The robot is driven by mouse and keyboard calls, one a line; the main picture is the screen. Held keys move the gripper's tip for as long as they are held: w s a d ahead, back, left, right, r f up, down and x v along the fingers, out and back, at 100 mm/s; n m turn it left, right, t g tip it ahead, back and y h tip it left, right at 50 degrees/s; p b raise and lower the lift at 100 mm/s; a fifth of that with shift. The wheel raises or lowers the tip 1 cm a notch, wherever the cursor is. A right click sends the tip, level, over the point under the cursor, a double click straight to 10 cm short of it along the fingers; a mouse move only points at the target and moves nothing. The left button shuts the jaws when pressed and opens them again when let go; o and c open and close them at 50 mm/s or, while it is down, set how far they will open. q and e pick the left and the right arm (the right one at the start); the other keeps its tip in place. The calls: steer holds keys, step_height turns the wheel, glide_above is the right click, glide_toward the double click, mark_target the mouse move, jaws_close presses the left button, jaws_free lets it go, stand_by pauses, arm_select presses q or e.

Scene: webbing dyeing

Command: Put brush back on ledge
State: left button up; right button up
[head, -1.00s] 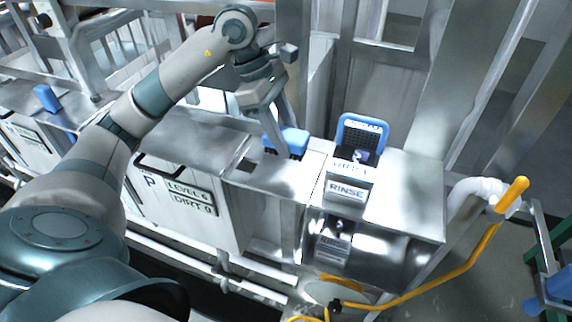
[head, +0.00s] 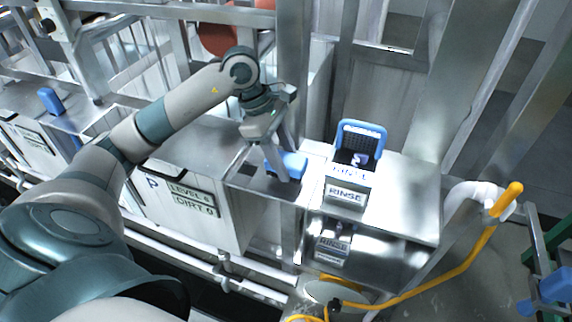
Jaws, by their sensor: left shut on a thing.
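My left gripper (head: 283,172) reaches down from the upper middle of the head view and is shut on a blue brush (head: 292,163). The brush is low over the metal ledge (head: 262,182) at the tank's right end, left of the rinse box. Its underside is hidden, so I cannot tell whether it touches the metal. My right gripper is not in view.
The rinse box (head: 405,205) with its RINSE sign (head: 346,193) and a blue-framed holder (head: 360,140) stands close to the right. Metal uprights rise behind. Another blue item (head: 50,101) sits far left. A yellow-handled hose (head: 508,198) hangs at right.

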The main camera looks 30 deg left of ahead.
arm_select(q)
step_height(320, 180, down, 2)
steer(key=shift+f+p, duration=0.1)
steer(key=shift+p, duration=0.2)
steer(key=shift+f, duration=0.1)
steer(key=shift+f, duration=0.1)
steer(key=o, duration=1)
steer(key=shift+o, duration=0.2)
